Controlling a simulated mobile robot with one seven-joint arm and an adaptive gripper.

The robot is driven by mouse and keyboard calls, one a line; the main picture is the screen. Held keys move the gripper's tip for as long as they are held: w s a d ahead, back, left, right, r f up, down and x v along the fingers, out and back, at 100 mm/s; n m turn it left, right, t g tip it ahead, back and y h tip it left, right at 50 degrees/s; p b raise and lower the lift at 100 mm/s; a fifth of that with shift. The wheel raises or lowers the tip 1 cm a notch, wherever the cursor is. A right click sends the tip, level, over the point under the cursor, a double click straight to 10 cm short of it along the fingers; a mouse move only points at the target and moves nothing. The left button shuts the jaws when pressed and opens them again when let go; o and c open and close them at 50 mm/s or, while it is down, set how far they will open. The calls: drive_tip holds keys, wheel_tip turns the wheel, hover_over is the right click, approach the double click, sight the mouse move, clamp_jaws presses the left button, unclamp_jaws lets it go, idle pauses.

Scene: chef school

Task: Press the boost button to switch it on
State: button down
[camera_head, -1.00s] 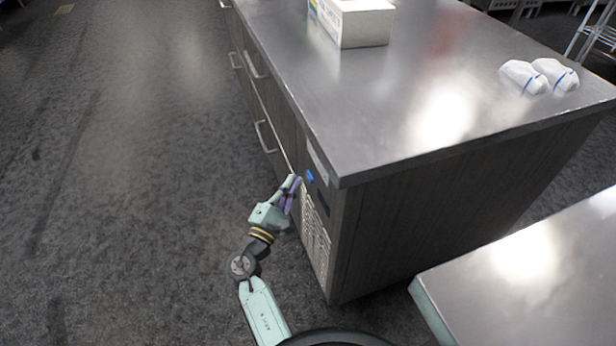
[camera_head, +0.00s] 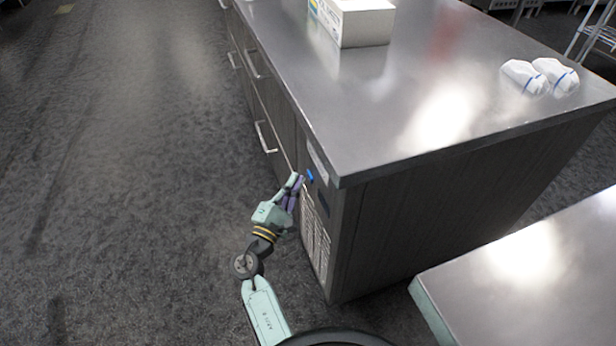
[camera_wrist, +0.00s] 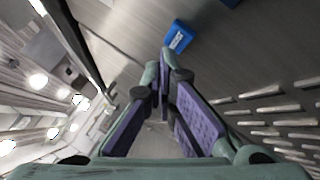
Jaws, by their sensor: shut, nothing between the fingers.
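The boost button appears to be the small blue block (camera_head: 310,175) on the front of the steel-topped counter, near its top corner. It also shows in the wrist view as a blue block with pale lettering (camera_wrist: 178,38), too small to read. My gripper (camera_head: 298,180) is shut and empty, with its fingertips close to the panel just left of the blue block. In the wrist view my fingertips (camera_wrist: 166,60) are just below the blue block. I cannot tell whether they touch the panel.
A slotted vent (camera_head: 316,240) is below the button. Drawers with bar handles (camera_head: 264,137) run along the counter front. A box (camera_head: 355,22) and white cloths (camera_head: 540,76) lie on the counter top (camera_head: 400,110). A second counter (camera_head: 530,275) is at lower right. The floor at left is clear.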

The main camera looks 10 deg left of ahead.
drive_tip(key=shift+d, duration=0.1)
idle(0.5)
drive_tip(key=shift+w+d, duration=0.25)
drive_tip(key=shift+d, duration=0.05)
drive_tip(key=shift+w+d, duration=0.1)
drive_tip(key=shift+d, duration=0.05)
idle(0.4)
drive_tip(key=shift+s+a, duration=0.35)
drive_tip(key=shift+a, duration=0.2)
drive_tip(key=s+a+b, duration=0.1)
drive_tip(key=s+a, duration=0.2)
drive_tip(key=a, duration=0.2)
drive_tip(key=shift+s, duration=0.2)
idle(0.4)
drive_tip(key=shift+r, duration=0.1)
